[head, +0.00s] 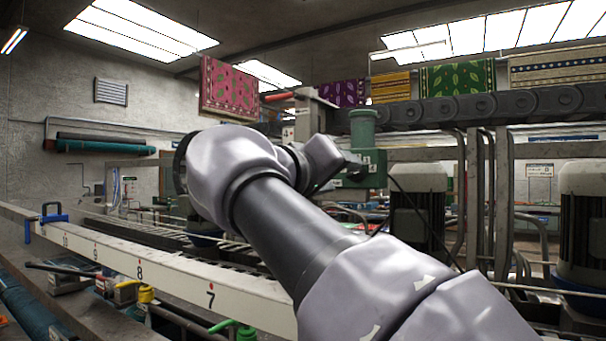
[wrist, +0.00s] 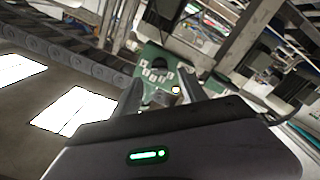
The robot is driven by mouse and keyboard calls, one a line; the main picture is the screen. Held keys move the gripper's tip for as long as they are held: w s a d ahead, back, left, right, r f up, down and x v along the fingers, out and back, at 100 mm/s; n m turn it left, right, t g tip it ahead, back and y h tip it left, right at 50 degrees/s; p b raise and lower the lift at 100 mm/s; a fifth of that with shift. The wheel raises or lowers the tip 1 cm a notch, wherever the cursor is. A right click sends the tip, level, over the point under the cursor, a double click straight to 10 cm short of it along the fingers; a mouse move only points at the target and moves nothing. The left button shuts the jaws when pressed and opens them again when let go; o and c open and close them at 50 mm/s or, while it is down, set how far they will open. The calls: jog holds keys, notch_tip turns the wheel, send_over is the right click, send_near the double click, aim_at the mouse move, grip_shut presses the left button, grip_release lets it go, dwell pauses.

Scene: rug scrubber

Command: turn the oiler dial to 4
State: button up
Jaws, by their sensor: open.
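The green oiler (head: 376,172) hangs under the overhead rail in the head view, with a green cylinder (head: 362,130) on top. Its dial face is too small to read there. In the wrist view the green oiler body (wrist: 151,56) appears tilted. It carries a dark dial (wrist: 158,66) with several pale number plates around it; I cannot read the numbers or the setting. A small brass part (wrist: 176,90) sits near the dial. My gripper (wrist: 160,88) is open, its two fingers on either side of the oiler's lower part in the picture. I cannot tell whether they touch it.
A black chain (head: 480,108) runs along the rail above right. Motors (head: 420,215) and upright pipes stand right of the oiler. A white numbered beam (head: 170,275) crosses the lower left. A dark cable (head: 415,215) hangs near my arm. Rugs (head: 229,90) hang behind.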

jog(key=p+v, duration=0.1)
jog(key=v, duration=1)
jog(key=shift+s+a, duration=0.15)
jog(key=shift+s, duration=0.1)
